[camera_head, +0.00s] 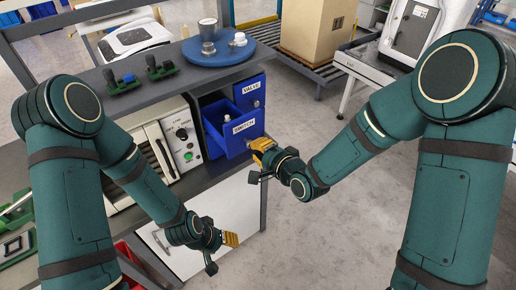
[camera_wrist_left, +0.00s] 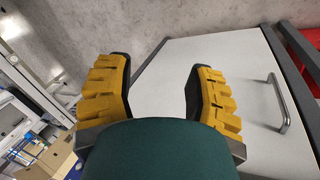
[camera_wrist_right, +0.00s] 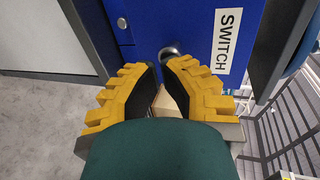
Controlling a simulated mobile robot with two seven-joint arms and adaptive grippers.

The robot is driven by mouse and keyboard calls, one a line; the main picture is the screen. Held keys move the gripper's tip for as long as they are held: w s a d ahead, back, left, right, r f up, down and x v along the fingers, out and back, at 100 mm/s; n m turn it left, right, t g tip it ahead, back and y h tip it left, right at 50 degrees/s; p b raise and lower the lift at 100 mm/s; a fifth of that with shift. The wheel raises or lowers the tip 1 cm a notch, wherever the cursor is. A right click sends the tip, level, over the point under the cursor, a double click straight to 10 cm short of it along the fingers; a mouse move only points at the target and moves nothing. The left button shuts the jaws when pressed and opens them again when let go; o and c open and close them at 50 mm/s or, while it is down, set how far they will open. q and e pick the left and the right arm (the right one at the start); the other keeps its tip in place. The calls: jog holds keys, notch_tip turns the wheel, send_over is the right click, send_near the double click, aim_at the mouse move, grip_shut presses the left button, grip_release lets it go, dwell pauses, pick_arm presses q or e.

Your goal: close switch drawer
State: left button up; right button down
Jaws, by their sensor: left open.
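The blue switch drawer (camera_head: 234,131), labelled SWITCH, is pulled out of the cabinet under the shelf and stands open. Its front also shows in the right wrist view (camera_wrist_right: 230,30), with a round metal knob (camera_wrist_right: 168,53). My right gripper (camera_head: 262,151) is at the drawer front. In the right wrist view its yellow fingers (camera_wrist_right: 158,72) are partly apart, with the knob just beyond the fingertips; contact cannot be told. My left gripper (camera_head: 222,247) is open and empty, low in front of a white panel. Its spread fingers also show in the left wrist view (camera_wrist_left: 160,80).
The blue valve drawer (camera_head: 250,91) above is shut. A blue round tray (camera_head: 240,54) with small metal parts stands on the shelf. A grey control unit (camera_head: 181,133) is left of the drawers. A white panel with a handle (camera_wrist_left: 284,104) is near my left gripper.

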aim_at(230, 120)
jog(key=w+a+b, duration=0.1)
jog(key=w+a, duration=0.1)
jog(key=w, duration=0.1)
jog(key=w+a+b, duration=0.1)
jog(key=w+a, duration=0.2)
jog(key=w, duration=0.1)
jog(key=w+a+b, duration=0.2)
jog(key=w+a, duration=0.1)
jog(key=w, duration=0.1)
jog(key=shift+w+a, duration=0.2)
jog(key=shift+w, duration=0.05)
